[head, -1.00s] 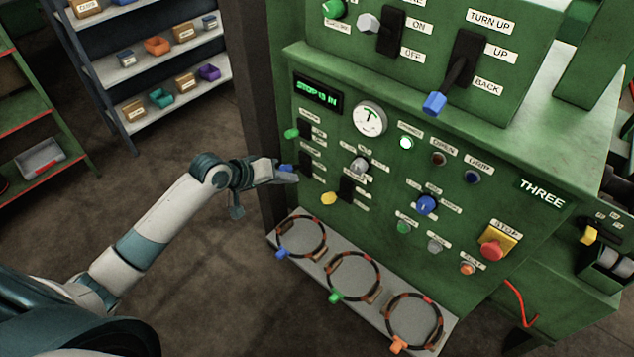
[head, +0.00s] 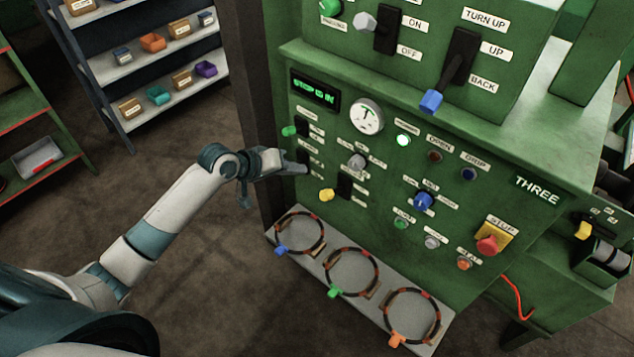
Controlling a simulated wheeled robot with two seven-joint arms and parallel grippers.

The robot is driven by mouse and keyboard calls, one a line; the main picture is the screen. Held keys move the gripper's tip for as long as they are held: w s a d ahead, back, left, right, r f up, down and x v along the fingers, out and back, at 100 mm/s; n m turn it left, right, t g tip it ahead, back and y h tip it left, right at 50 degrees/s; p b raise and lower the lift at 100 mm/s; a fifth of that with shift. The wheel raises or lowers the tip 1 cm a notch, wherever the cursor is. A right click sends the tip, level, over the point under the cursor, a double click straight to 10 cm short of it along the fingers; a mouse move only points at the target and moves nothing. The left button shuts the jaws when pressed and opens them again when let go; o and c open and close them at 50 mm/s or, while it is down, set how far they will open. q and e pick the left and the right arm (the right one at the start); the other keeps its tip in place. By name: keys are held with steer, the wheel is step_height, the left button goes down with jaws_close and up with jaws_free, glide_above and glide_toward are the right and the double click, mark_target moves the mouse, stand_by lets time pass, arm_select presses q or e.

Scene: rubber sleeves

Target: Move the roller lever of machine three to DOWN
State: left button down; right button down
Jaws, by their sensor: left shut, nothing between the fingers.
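Machine three, the green panel marked THREE (head: 538,190), fills the right half of the head view. On its left side are small levers in black slots: one with a green knob (head: 289,131), one with a yellow knob (head: 326,194), and one between whose slot (head: 316,159) is partly covered by my gripper. Its blue knob is now hidden. The lever labels are too small to read, so I cannot tell which is the roller lever. My left gripper (head: 298,168) is shut and empty, its tips at that middle lever. Whether they touch it is unclear. My right gripper is out of view.
Below the levers a grey shelf (head: 268,236) carries three striped rings with coloured tabs. A red stop button (head: 489,244) and a blue dial (head: 423,201) sit to the right. A larger blue-tipped lever (head: 432,101) juts out above. Open floor lies left of the machine.

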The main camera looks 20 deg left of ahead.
mark_target(334, 192)
arm_select(q)
steer(key=w+d+f+p, duration=0.2)
steer(key=d+f+p, duration=0.1)
steer(key=d+f, duration=0.2)
steer(key=shift+w+f, duration=0.15)
steer(key=shift+f, duration=0.75)
